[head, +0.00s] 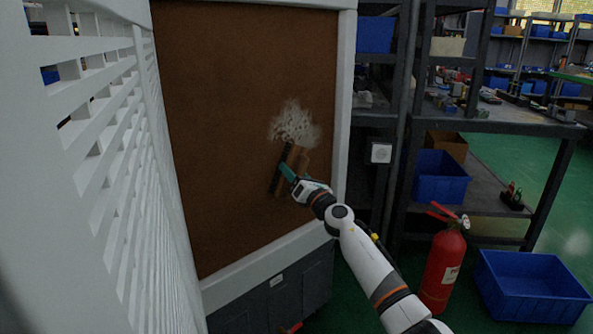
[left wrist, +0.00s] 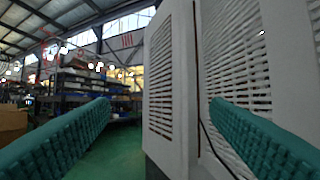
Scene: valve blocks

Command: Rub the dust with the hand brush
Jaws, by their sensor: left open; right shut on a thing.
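A grey-white patch of dust (head: 295,125) lies on the brown panel (head: 240,75) of the white cabinet in the head view. My right gripper (head: 291,176) is shut on the hand brush (head: 294,160), which has a wooden body and a dark edge. The brush is at the panel, just below the dust, its upper end close to the patch's lower edge. I cannot tell whether it touches the panel. My left gripper (left wrist: 160,115) shows in the left wrist view with its two green fingers wide apart and nothing between them.
White slatted panels (head: 95,120) stand close on the left. A red fire extinguisher (head: 443,265) and a blue bin (head: 530,287) stand on the green floor at right. Dark shelving (head: 480,122) with blue boxes (head: 440,177) is beside the cabinet.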

